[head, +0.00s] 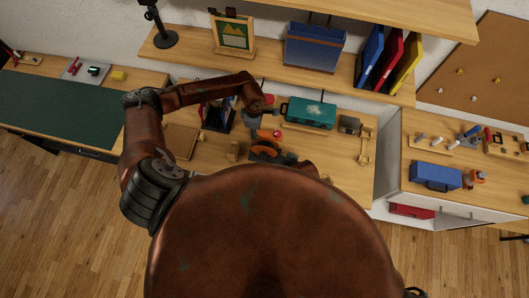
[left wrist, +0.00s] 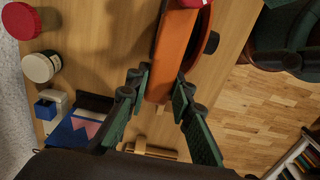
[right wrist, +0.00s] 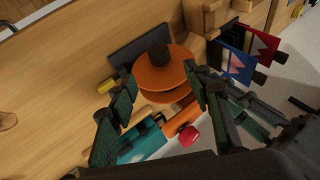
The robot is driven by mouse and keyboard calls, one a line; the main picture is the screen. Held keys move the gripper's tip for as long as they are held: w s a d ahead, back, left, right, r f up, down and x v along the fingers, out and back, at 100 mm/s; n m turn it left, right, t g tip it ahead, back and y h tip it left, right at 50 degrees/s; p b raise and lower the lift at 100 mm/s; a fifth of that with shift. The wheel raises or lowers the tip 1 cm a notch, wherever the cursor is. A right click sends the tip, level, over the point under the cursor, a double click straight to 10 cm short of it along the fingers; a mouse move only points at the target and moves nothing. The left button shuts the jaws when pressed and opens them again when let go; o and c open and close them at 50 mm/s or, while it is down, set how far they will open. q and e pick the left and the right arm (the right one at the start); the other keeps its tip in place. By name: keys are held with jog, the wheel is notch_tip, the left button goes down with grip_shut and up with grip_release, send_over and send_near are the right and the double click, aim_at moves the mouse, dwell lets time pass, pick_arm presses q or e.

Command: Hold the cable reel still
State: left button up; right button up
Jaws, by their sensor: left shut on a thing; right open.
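The orange cable reel (head: 263,150) is on the wooden desk, partly hidden behind my body in the head view. Its round discs and black hub show in the right wrist view (right wrist: 163,72). My left gripper (head: 266,112) reaches it from above; in the left wrist view its fingers (left wrist: 158,92) are shut on an orange part of the reel (left wrist: 176,50). My right gripper (right wrist: 160,95) is open, with the reel beyond and between its fingers. I cannot tell from these views whether it touches the reel. My right arm is mostly hidden in the head view.
A teal case (head: 311,112) stands behind the reel. A red round thing (right wrist: 190,136) is close to the reel. A shelf with binders (head: 370,55) overhangs the desk's back.

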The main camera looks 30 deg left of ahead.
aim_at(265, 151)
jog(key=x, duration=1)
jog(key=shift+c, duration=0.3)
